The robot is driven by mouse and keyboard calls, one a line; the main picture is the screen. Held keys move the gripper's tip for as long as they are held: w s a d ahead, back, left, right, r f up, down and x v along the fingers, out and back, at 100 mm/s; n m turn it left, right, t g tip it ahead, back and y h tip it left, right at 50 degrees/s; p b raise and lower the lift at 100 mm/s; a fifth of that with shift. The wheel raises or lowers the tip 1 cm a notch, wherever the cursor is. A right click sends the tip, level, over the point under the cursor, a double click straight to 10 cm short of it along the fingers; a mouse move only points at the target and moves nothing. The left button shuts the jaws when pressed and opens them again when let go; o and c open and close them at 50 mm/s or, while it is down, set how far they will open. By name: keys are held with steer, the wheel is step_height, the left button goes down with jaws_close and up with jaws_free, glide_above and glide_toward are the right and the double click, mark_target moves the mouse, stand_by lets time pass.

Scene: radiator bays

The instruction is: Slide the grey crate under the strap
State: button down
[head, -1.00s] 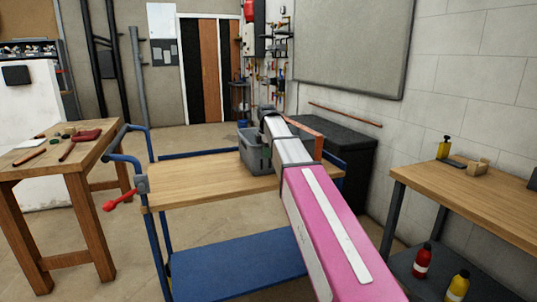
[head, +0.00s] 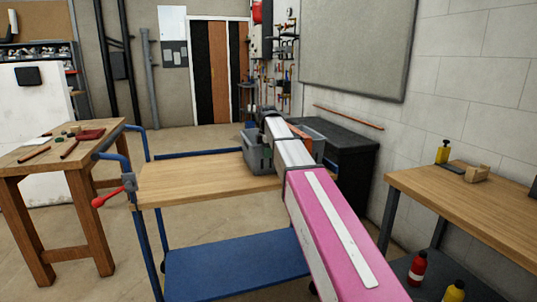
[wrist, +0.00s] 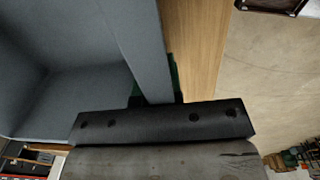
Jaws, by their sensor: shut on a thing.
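The grey crate (head: 258,158) stands on the wooden deck of the blue trolley, at its far right end. My arm reaches over the trolley and hides the crate's right part. My gripper (wrist: 155,92) is shut on the crate's wall; in the wrist view the crate's wall (wrist: 143,40) runs up from between the dark green finger pads. The crate's inside (wrist: 65,50) fills the left of that view, and the part seen looks empty. An orange-brown band (head: 309,138), seemingly the strap, shows just right of my arm. How far the crate lies under it is hidden.
The trolley's deck (head: 200,185) is bare left of the crate, with a red lever (head: 107,197) at its left corner. A black chest (head: 345,165) stands behind right by the wall. Workbenches stand at left (head: 50,160) and right (head: 470,205).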

steer(key=shift+d, duration=0.1)
stand_by(0.3)
steer(key=c, duration=1.2)
jaws_free()
steer(key=r, duration=1.1)
steer(key=shift+s, duration=0.2)
steer(key=shift+f, duration=0.1)
